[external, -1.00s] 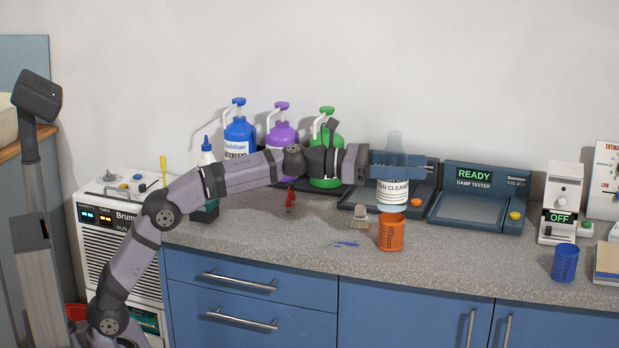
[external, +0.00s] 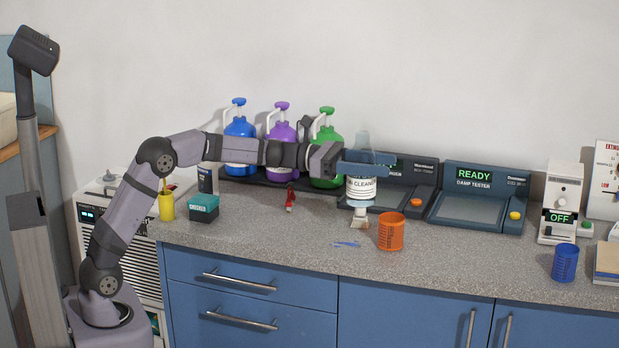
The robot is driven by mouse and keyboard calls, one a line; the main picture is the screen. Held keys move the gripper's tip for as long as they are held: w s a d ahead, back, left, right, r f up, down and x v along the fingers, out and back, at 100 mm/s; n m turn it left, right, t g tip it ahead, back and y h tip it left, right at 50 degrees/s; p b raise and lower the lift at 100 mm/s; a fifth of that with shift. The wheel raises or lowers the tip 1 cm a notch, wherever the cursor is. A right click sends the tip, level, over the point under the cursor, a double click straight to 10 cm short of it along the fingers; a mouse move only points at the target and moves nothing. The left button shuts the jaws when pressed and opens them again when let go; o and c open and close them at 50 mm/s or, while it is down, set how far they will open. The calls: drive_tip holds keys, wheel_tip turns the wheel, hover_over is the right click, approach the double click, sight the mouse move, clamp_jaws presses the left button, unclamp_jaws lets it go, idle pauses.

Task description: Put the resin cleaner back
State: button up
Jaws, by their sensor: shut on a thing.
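The resin cleaner (external: 361,188) is a clear-topped bottle with a white label, of which only part of the name shows. My gripper (external: 366,163) is shut on its upper part and holds it upright, above the counter at the front left of the left tester pad. The bottle's lower end hides part of a pale brush (external: 358,219) behind or below it. I cannot tell how high the bottle is above the brush. The left tester pad (external: 408,176) has a dark screen, partly hidden by my gripper.
Blue (external: 239,141), purple (external: 281,142) and green (external: 327,146) pump bottles stand in a dark tray at the back. An orange cup (external: 391,231) stands close at the front right. The damp tester (external: 481,196) reads READY. A red tool (external: 290,199) stands on the counter.

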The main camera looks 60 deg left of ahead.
drive_tip(key=s+a+r+p, duration=0.2)
drive_tip(key=s+a+p, duration=0.15)
drive_tip(key=a, duration=0.25)
drive_tip(key=s+a+r+p, duration=0.3)
drive_tip(key=a+p, duration=0.2)
drive_tip(key=a, duration=0.1)
wheel_tip(320, 180, down, 15)
drive_tip(key=shift+d+f+m+g+h+p, duration=0.15)
drive_tip(key=shift+d+m+g+h+p, duration=0.15)
drive_tip(key=shift+h, duration=0.1)
idle(0.4)
drive_tip(key=shift+f, duration=0.2)
drive_tip(key=o, duration=1.2)
drive_tip(key=shift+o, duration=0.2)
drive_tip(key=shift+r, duration=0.1)
